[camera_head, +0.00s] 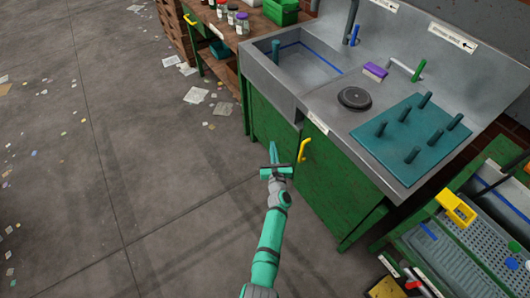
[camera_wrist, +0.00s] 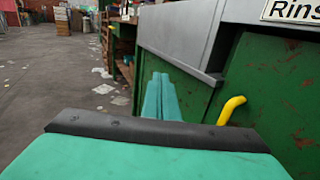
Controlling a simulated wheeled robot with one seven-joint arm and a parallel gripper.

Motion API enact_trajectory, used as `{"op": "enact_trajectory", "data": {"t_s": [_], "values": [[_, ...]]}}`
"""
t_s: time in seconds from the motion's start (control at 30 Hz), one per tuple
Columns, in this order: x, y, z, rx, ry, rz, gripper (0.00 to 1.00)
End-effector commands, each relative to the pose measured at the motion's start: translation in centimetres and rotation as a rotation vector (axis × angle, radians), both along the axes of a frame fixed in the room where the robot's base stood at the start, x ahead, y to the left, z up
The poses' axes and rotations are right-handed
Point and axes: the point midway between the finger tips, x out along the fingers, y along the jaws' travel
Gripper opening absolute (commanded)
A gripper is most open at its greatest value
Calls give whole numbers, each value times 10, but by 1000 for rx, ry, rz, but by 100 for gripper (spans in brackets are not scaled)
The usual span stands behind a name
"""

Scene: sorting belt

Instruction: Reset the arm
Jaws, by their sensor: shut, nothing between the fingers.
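My gripper (camera_head: 272,152) is at the end of my teal arm, over the floor in front of the green sink cabinet (camera_head: 335,190). Its fingers are together with nothing between them; they also show in the wrist view (camera_wrist: 160,98). The yellow cabinet handle (camera_head: 303,150) is just right of the gripper and appears apart from it. The handle also shows in the wrist view (camera_wrist: 231,109), right of the fingertips.
The metal sink counter (camera_head: 320,100) holds a dark round disc (camera_head: 354,98), a purple sponge (camera_head: 375,71) and a teal peg rack (camera_head: 385,140). A wooden bench (camera_head: 225,35) with jars stands behind. Paper scraps (camera_head: 196,95) lie on the floor, which is open at left.

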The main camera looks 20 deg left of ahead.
Motion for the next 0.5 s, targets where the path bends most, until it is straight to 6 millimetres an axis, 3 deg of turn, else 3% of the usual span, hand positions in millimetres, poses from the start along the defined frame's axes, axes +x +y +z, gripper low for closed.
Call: {"op": "enact_trajectory", "data": {"t_s": [0.2, 0.5], "values": [[-23, 14, 0, -1, 0, -3, 0], [-32, 20, 0, 0, 0, -6, 0]]}}
